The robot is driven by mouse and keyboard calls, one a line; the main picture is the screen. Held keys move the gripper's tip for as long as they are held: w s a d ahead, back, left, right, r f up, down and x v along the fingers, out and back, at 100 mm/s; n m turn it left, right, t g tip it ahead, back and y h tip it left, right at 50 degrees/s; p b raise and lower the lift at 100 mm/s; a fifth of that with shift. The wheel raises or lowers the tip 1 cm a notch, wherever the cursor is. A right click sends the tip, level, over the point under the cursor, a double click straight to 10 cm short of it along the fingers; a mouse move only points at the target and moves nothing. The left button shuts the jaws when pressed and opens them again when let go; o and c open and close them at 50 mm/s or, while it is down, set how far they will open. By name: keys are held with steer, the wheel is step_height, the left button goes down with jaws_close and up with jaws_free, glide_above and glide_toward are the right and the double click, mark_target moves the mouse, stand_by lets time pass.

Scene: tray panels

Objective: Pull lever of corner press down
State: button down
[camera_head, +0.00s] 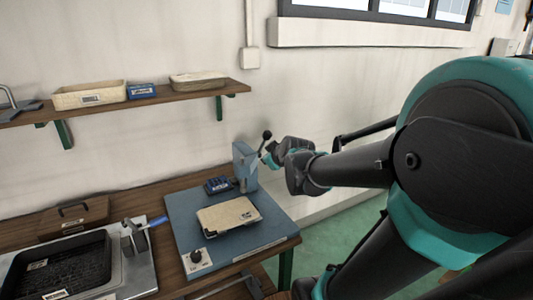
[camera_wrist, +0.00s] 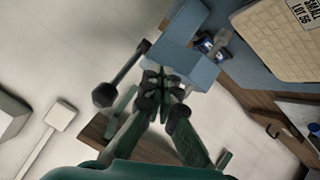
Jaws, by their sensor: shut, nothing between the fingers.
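The corner press has a blue-grey upright (camera_head: 244,168) at the back right of a blue base plate (camera_head: 181,212). Its lever (camera_head: 265,142) slants up to a black ball knob (camera_head: 267,134). In the wrist view the lever (camera_wrist: 125,70) runs from the press head (camera_wrist: 190,62) to the knob (camera_wrist: 103,95) at the left. My gripper (camera_head: 268,157) is beside the press on its right, below the knob. In the wrist view my gripper (camera_wrist: 160,82) is shut and empty, its tips close to the press head and apart from the lever shaft. Contact with the head is unclear.
A black tray (camera_head: 62,272) and another lever device (camera_head: 137,238) stand left. A wall shelf (camera_head: 150,102) is above. Free floor (camera_head: 325,236) shows right of the bench.

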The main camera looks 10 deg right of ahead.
steer(key=shift+s+r, duration=0.25)
steer(key=shift+r, duration=0.55)
steer(key=shift+s+r, duration=0.25)
steer(key=shift+r, duration=0.5)
steer(key=s+d+f+m+g+h, duration=0.1)
steer(key=s+f+m+g, duration=0.2)
steer(key=s+f, duration=0.7)
steer(key=s+d+f+m+g+h, duration=0.1)
steer(key=s+f+m+g, duration=0.3)
steer(key=s+f, duration=0.6)
steer(key=shift+d+f+m, duration=0.5)
steer(key=shift+d+f, duration=0.25)
steer(key=shift+f, duration=0.15)
